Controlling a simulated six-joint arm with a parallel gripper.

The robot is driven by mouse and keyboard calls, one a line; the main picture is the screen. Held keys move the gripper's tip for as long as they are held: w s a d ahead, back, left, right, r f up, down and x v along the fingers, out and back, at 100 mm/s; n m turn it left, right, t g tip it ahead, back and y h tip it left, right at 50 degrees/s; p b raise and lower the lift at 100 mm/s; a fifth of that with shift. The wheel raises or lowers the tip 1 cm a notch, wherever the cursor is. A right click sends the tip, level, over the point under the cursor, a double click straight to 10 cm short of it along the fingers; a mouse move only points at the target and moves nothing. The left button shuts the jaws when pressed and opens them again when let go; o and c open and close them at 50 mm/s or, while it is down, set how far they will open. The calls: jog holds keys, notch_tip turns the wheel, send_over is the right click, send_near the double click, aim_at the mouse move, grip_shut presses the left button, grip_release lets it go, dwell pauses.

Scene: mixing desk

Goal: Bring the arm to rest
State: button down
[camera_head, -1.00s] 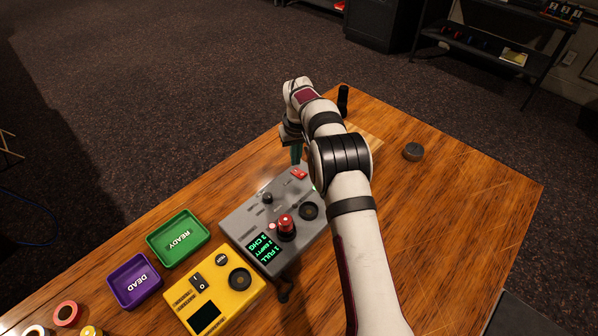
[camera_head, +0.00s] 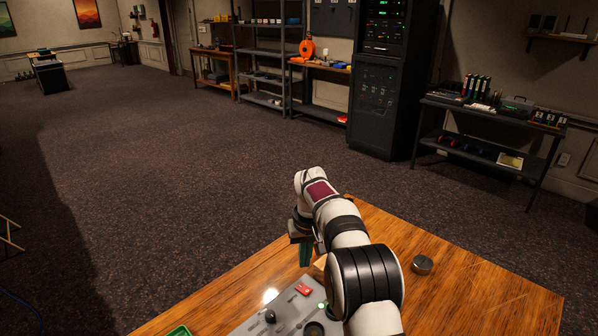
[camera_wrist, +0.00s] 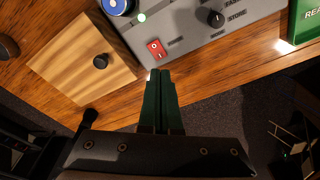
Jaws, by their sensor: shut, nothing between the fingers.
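My arm reaches over the wooden desk (camera_head: 480,290). My gripper (camera_head: 305,262) points down beyond the far end of the grey device (camera_head: 283,318). In the wrist view, the two green fingers of my gripper (camera_wrist: 163,76) lie together with nothing between them. Their tips show just below the edge of the grey device (camera_wrist: 185,38), near its red rocker switch (camera_wrist: 156,48). I cannot tell the exact height of the fingers over the desk.
A wooden block with a black knob (camera_wrist: 85,62) lies left of the fingers in the wrist view. A round grey puck (camera_head: 422,264) sits on the desk's right. A green tray (camera_wrist: 306,22) is partly in view. Carpet, shelves and a black rack (camera_head: 385,90) lie beyond.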

jog(key=s+d+r+m, duration=0.1)
jog(key=s+r, duration=0.3)
jog(key=s, duration=0.3)
jog(key=s+d+r+m+g, duration=0.1)
jog(key=s+d+r+m, duration=0.1)
jog(key=s+r, duration=0.35)
jog(key=s+d+r+m, duration=0.1)
jog(key=s+r, duration=0.1)
jog(key=s, duration=0.7)
jog(key=s+f+m, duration=0.2)
jog(key=s, duration=0.8)
jog(key=s+f+m+y, duration=0.1)
jog(key=s+f, duration=0.1)
jog(key=s, duration=0.8)
jog(key=shift+s+d+f+m+g, duration=0.2)
jog(key=shift+s+d+m+g, duration=0.15)
jog(key=shift+m+g, duration=0.05)
